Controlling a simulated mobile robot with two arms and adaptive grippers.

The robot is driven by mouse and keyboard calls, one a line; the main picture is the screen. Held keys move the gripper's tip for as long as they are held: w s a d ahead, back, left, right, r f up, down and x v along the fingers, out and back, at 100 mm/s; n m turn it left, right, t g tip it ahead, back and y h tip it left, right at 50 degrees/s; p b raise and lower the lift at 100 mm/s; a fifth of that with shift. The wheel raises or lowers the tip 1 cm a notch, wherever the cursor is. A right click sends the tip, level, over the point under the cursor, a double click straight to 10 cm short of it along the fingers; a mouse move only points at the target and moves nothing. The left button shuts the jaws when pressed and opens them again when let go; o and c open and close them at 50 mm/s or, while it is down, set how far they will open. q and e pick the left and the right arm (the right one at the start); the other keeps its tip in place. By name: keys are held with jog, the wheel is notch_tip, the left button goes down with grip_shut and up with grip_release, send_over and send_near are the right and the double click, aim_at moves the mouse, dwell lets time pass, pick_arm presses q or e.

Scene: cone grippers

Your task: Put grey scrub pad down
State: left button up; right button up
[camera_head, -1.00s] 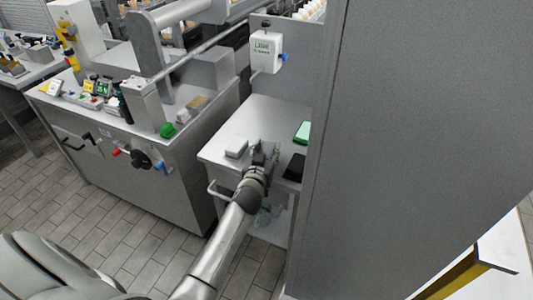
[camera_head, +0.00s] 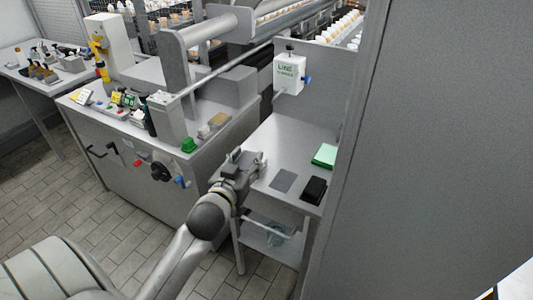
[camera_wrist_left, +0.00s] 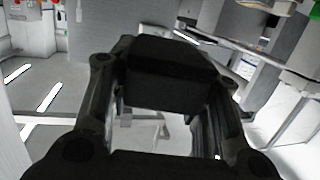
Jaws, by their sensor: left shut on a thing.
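My left gripper (camera_head: 250,168) is over the left front part of the grey side table (camera_head: 300,132). It is shut on a block that I take for the grey scrub pad; the block looks dark in the left wrist view (camera_wrist_left: 168,76), between the fingers. In the head view the gripper largely hides it, and I cannot tell whether it touches the table. A flat grey rectangle (camera_head: 283,181) lies on the table just right of the gripper. My right gripper is in neither view.
A black block (camera_head: 314,190) and a green pad (camera_head: 324,155) lie at the table's right side. A white dispenser (camera_head: 289,74) hangs on the panel behind. A machine cabinet (camera_head: 130,165) stands left. A tall grey panel (camera_head: 430,130) bounds the right. The table's back is clear.

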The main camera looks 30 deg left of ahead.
pick_arm(q)
jog(key=s+d+r+m+h, duration=0.1)
jog(key=s+d+h, duration=0.15)
jog(key=d, duration=0.55)
jog(key=s+d+r+m+h, duration=0.15)
jog(key=s+d, duration=0.25)
jog(key=d, duration=0.4)
jog(key=s+f, duration=0.3)
jog(key=s, duration=0.4)
jog(key=shift+s+d, duration=0.35)
jog(key=shift+r+t, duration=0.1)
jog(key=shift+t, duration=0.2)
jog(key=shift+w, duration=0.1)
